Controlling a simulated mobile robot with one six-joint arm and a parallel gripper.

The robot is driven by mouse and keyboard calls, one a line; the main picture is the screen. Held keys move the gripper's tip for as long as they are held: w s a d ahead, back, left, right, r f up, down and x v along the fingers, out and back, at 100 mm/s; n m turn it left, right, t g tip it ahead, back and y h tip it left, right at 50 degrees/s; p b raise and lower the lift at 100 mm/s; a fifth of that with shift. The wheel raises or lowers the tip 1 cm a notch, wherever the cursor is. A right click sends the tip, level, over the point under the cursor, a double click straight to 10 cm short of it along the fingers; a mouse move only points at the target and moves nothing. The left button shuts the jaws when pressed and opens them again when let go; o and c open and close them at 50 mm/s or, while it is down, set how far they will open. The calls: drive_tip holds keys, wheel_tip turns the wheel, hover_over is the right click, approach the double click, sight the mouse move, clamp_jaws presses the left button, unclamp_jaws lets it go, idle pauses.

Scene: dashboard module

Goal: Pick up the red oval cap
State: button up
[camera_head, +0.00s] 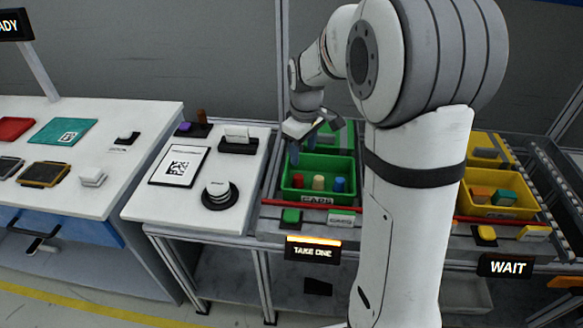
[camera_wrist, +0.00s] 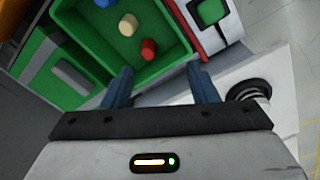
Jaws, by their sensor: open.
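The red cap (camera_head: 299,181) stands in the green bin (camera_head: 317,197) labelled CAPS, at the left of a short row. In the wrist view the red cap (camera_wrist: 148,48) is the nearest of the row, ahead of the gap between my fingertips. A cream cap (camera_head: 319,182) and a blue cap (camera_head: 339,185) stand to its right. My gripper (camera_head: 306,150) is above the bin's back left part, open and empty. Its two blue fingers also show in the wrist view (camera_wrist: 158,76), apart from the caps.
A white table left of the bin holds a round black-and-white button (camera_head: 219,194) and a code card (camera_head: 179,166). A red rail (camera_head: 270,202) runs along the bin's front. A yellow bin (camera_head: 497,211) with several blocks stands at right. My arm hides the space between the bins.

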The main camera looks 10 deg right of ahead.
drive_tip(key=n+b, duration=0.2)
hover_over(298, 176)
drive_tip(key=shift+g, duration=0.3)
drive_tip(key=f, duration=0.8)
drive_tip(key=shift+w+f, duration=0.2)
drive_tip(key=shift+f, duration=0.15)
wheel_tip(298, 176, down, 8)
drive_tip(key=shift+s+r, duration=0.1)
drive_tip(key=shift+s, duration=0.05)
drive_tip(key=shift+c, duration=0.2)
drive_tip(key=c, duration=1)
